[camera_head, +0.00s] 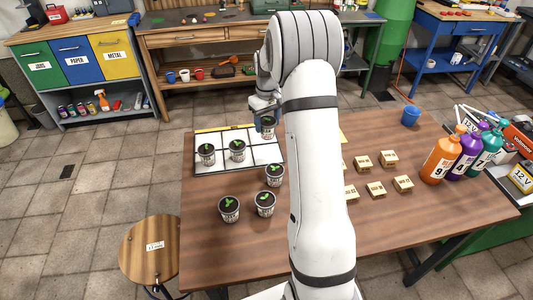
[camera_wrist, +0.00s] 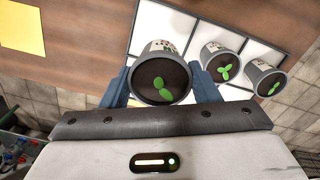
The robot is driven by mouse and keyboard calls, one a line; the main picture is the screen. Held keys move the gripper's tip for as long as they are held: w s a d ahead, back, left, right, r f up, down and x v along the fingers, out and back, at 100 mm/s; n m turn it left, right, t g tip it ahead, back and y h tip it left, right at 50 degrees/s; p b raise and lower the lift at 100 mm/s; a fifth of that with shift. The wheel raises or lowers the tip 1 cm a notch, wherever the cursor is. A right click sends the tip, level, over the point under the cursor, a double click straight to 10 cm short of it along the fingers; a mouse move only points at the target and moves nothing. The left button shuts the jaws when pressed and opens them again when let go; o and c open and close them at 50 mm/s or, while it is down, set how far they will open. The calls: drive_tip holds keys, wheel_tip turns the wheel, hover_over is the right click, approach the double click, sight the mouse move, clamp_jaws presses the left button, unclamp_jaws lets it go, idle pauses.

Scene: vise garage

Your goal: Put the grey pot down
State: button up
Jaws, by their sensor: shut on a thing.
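My gripper (camera_head: 264,112) is shut on a grey pot (camera_head: 267,130) with a dark top and a green seedling. The held pot (camera_wrist: 160,82) sits between the two blue fingers in the wrist view. It is upright at the back right part of the white gridded tray (camera_head: 220,138); I cannot tell if its base touches. Two similar pots, one at the left (camera_head: 207,155) and one in the middle (camera_head: 237,150), stand on the tray. Three more pots stand on the table: one near the tray's front right corner (camera_head: 274,177) and two in front (camera_head: 229,208) (camera_head: 265,204).
Small wooden blocks (camera_head: 376,188) lie right of my arm on the brown table (camera_head: 200,235). A blue cup (camera_head: 411,116) and several labelled bottles (camera_head: 443,158) stand farther right. A stool (camera_head: 150,250) is at the left. The table's front left is clear.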

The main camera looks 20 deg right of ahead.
wheel_tip(320, 180, down, 9)
drive_tip(key=shift+r+p, duration=0.1)
drive_tip(key=shift+p, duration=0.55)
drive_tip(key=shift+f, duration=0.25)
drive_tip(key=o, duration=1)
drive_tip(key=shift+r, duration=0.1)
drive_tip(key=shift+o, duration=0.2)
